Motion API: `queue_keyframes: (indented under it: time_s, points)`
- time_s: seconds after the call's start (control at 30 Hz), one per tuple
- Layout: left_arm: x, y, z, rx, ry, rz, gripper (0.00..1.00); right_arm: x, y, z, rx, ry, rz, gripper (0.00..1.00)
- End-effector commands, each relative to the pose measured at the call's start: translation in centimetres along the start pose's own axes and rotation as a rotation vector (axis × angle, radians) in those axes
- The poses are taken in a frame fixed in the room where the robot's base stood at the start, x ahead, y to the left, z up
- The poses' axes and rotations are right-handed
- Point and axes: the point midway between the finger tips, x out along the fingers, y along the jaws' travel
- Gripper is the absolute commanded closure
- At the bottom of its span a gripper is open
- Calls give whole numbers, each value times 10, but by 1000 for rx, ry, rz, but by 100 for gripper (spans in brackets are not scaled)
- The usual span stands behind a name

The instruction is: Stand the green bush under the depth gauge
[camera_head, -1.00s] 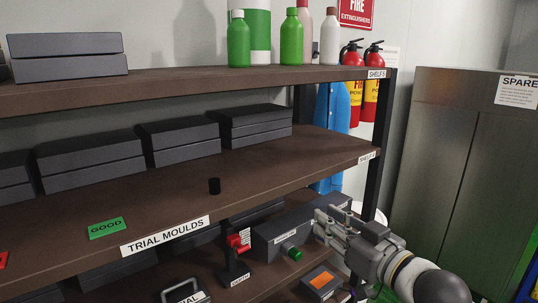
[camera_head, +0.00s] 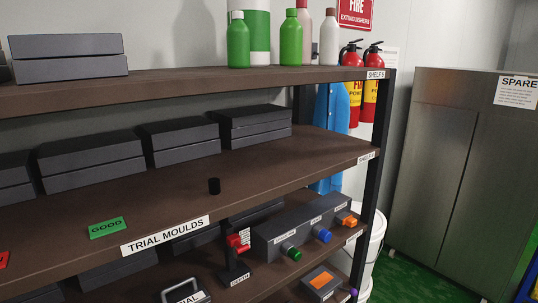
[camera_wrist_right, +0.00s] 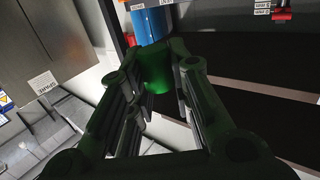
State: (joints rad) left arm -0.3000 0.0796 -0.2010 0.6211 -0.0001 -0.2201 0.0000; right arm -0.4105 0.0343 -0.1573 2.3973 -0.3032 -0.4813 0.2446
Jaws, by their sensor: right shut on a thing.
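The depth gauge (camera_head: 236,262) is a small black stand with a red upper part, on the lower shelf at the bottom centre of the head view, labelled DEPTH. In the right wrist view my right gripper (camera_wrist_right: 153,77) is shut on a green cylindrical thing, the green bush (camera_wrist_right: 155,66), held between its fingertips. Its lower end and the exact contact are in shadow. My right gripper is out of the head view, so its distance to the gauge cannot be told. My left gripper is in no view.
Right of the gauge, a dark box carries a green knob (camera_head: 291,252), a blue knob (camera_head: 322,234) and an orange knob (camera_head: 347,219). A grey box with an orange top (camera_head: 320,281) stands in front. A white bucket (camera_head: 372,250) stands right of the shelf post.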

Motion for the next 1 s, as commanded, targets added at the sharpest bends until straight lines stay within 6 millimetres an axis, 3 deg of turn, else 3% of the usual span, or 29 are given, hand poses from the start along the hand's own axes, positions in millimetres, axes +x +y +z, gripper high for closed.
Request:
queue_keyframes:
  time_s: [0.27,0.6,1.0]
  points:
    - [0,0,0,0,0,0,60,-21,4,15,4,-3,25,100]
    - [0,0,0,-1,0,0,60,-73,3,37,4,-3,25,100]
    - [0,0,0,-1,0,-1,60,-84,2,39,2,2,17,100]
